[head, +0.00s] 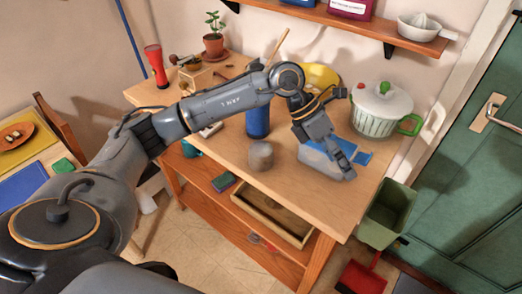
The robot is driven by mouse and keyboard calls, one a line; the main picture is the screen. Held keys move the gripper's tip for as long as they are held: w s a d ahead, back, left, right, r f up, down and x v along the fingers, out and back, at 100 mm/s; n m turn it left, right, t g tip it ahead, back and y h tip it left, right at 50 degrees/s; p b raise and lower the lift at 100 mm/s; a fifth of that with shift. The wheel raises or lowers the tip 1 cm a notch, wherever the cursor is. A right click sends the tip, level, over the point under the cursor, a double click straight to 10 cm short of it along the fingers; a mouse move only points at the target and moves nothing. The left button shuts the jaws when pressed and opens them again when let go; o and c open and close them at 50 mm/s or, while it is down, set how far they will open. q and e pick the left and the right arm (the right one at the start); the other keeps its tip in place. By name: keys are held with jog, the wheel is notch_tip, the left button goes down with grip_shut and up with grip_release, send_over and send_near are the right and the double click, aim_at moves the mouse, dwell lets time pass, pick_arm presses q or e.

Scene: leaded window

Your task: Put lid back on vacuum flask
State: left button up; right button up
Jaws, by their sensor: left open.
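A blue upright cylinder (258,123), which looks like the vacuum flask, stands on the wooden worktop. Its top is hidden behind my left arm. A short grey cylinder (261,156), probably the lid, stands on the worktop near the front edge, in front of the flask and apart from it. My left gripper (345,168) points down, open, over the right part of the worktop, to the right of both. It overlaps a light-blue box (316,160) in the view; I cannot tell whether they touch. My right gripper is not in view.
A white and green salad spinner (380,110) and a yellow object (318,75) stand at the back right. A shelf (345,20) hangs above. A green bin (386,216) stands at the right.

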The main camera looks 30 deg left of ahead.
pick_arm(q)
jog(key=w+a+y, duration=0.2)
jog(key=a+y, duration=0.3)
jog(key=a, duration=0.6)
notch_tip(320, 180, up, 3)
jog(key=n+y, duration=0.2)
jog(key=y, duration=0.1)
send_over(264, 148)
jog(key=shift+f+g, duration=0.2)
jog(key=shift+g, duration=0.1)
notch_tip(264, 148, down, 9)
jog(key=shift+r+p, duration=0.15)
jog(key=shift+p, duration=0.7)
